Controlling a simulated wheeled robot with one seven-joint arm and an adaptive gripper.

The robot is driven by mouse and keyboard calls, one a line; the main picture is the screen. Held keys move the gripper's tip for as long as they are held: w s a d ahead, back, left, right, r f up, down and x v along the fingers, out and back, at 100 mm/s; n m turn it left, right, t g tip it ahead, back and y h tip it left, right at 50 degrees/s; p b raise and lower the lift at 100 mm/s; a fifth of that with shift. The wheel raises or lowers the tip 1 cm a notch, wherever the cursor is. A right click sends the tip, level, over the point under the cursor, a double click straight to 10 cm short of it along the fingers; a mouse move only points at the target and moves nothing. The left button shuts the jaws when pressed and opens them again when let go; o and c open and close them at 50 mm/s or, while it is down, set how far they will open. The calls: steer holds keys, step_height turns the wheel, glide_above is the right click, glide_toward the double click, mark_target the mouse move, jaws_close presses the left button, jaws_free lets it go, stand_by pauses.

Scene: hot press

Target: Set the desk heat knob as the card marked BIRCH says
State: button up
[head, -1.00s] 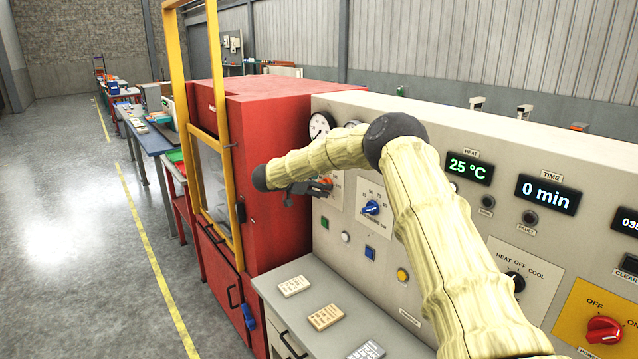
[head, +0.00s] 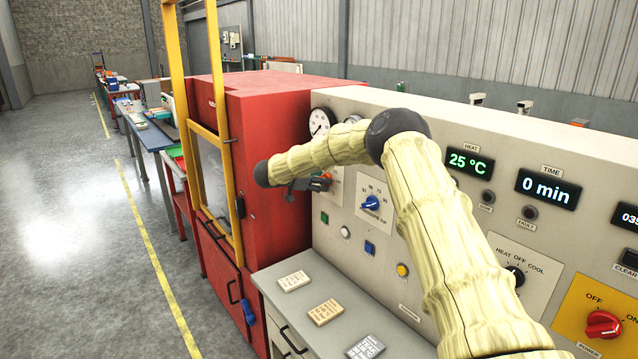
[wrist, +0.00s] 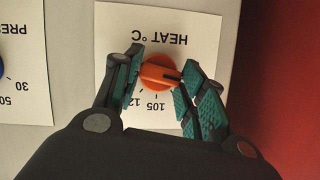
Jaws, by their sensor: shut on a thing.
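The orange heat knob (wrist: 156,73) sits on a white plate (wrist: 196,28) marked HEAT °C, which appears upside down in the wrist view. My gripper (wrist: 160,72) is shut on the knob, with a teal-padded finger on each side. The scale numbers 105 and part of 12 show below the knob; the other marks are hidden by my fingers. In the head view my gripper (head: 318,182) is at the panel beside the red press. Three cards lie on the desk: a white one (head: 293,281), a tan one (head: 325,312) and a grey one (head: 366,348). Their writing is too small to read.
A blue knob (head: 371,203) is on the plate right of the heat knob. The heat display (head: 469,165) reads 25 °C and the time display (head: 547,190) 0 min. The red press (head: 275,150) stands close on the left. A red power knob (head: 603,325) is at far right.

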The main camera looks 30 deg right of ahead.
steer(key=m+t+b, duration=0.2)
steer(key=m+b, duration=0.1)
steer(key=b, duration=0.5)
steer(key=f+m+t+h+b, duration=0.1)
steer(key=m+b, duration=0.3)
steer(key=b, duration=0.4)
steer(key=m+t+h+b, duration=0.1)
steer(key=m+b, duration=0.3)
steer(key=b, duration=0.4)
steer(key=shift+s+f+t+b, duration=0.25)
steer(key=shift+s+t+b, duration=0.1)
steer(key=shift+t, duration=0.55)
steer(key=shift+r+m+h+b, duration=0.1)
steer(key=shift+m+h+b, duration=0.2)
steer(key=shift+m+b, duration=0.2)
steer(key=o, duration=0.9)
steer(key=shift+o, duration=0.5)
steer(key=shift+r, duration=0.1)
steer(key=shift+a+r, duration=0.1)
steer(key=v, duration=1.1)
steer(key=shift+s+a, duration=0.3)
